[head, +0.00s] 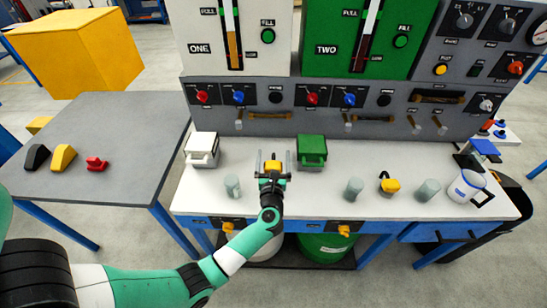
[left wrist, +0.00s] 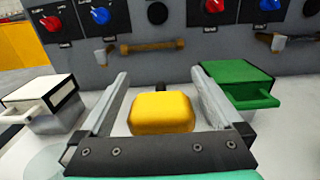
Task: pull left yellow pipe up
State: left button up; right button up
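The left yellow pipe piece (head: 271,165) is a rounded yellow block on the white worktop, between the white box and the green box. It also shows in the left wrist view (left wrist: 161,113), with a small dark piece behind it. My left gripper (head: 272,158) is open around it, one finger on each side. In the left wrist view the gripper (left wrist: 158,100) shows a gap at its left finger; contact at the right finger is unclear. A second yellow piece (head: 390,186) with a black hook stands farther right. My right gripper is not in view.
The white box (head: 202,149) and green box (head: 312,151) stand at the back of the worktop (head: 330,206). Grey cylinders (head: 354,189) stand near the front. A white mug (head: 466,187) is at the right. The control panel (head: 350,121) rises behind.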

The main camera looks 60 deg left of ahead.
pick_arm(q)
jog(key=p+v, duration=0.2)
jog(key=v, duration=0.9)
jog(key=shift+d, duration=0.3)
jog(key=shift+s, duration=0.1)
